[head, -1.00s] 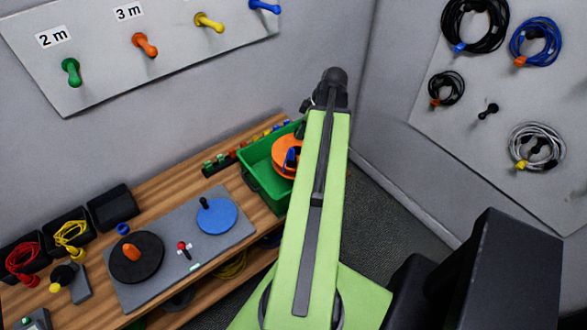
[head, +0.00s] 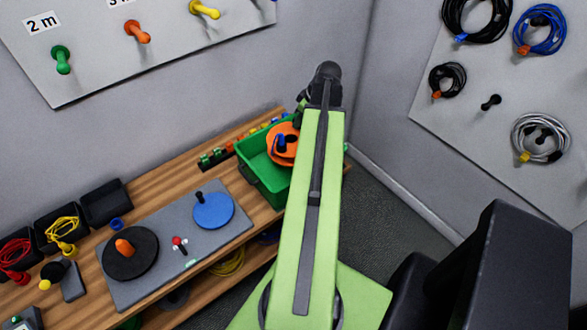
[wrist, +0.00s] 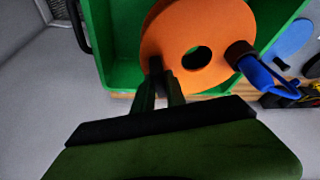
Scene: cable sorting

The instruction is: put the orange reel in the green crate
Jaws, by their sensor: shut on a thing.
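The orange reel (head: 280,153) shows just left of my arm in the head view, over the green crate (head: 259,178). In the wrist view the reel (wrist: 219,28) fills the upper middle, with a dark hole and a blue plug at its right side. My gripper (wrist: 160,70) is shut on the reel's near edge. The crate's green wall (wrist: 98,40) shows behind the reel. I cannot tell whether the reel touches the crate floor. My arm hides the crate's right part in the head view.
The wooden bench (head: 150,200) carries a grey mat (head: 165,265) with a black disc (head: 130,267) and a blue disc (head: 214,211). Black bins (head: 107,205) stand at its back left. A row of small coloured items (head: 215,157) lies behind the crate. Cables hang on the right wall board.

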